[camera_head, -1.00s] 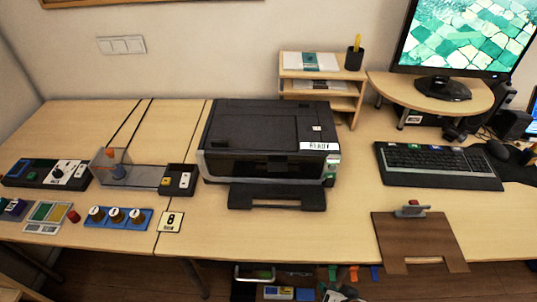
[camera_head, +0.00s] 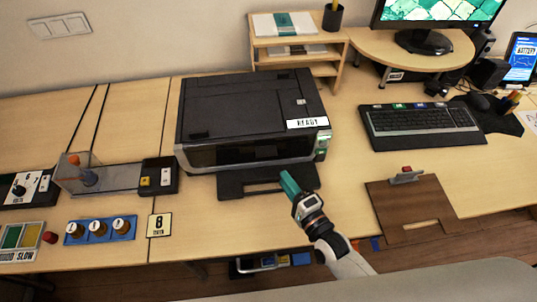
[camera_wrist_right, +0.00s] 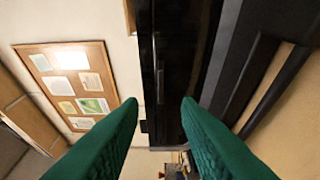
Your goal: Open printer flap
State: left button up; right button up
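The black printer (camera_head: 245,105) stands on the desk, with a grey front edge and a white READY label. Its front output tray (camera_head: 265,180) sticks out below the dark front panel. A flap cannot be made out clearly; the top looks closed. My right gripper (camera_head: 288,180) has green fingers and is in front of the printer, over the tray. In the right wrist view the fingers (camera_wrist_right: 160,105) are spread apart with nothing between them, and the printer's dark front (camera_wrist_right: 180,60) is just beyond. My left gripper is not in view.
A wooden shelf (camera_head: 290,65) stands behind the printer, a keyboard (camera_head: 422,127) to the right, and a brown clipboard (camera_head: 415,212) at the front right. A clear box device (camera_head: 115,178) and a numbered card (camera_head: 159,225) lie to the left.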

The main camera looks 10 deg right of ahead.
aim_at(268, 156)
jog(key=p+x, duration=0.1)
jog(key=x, duration=0.8)
jog(key=shift+w, duration=0.2)
jog(key=shift+c, duration=0.5)
grip_shut()
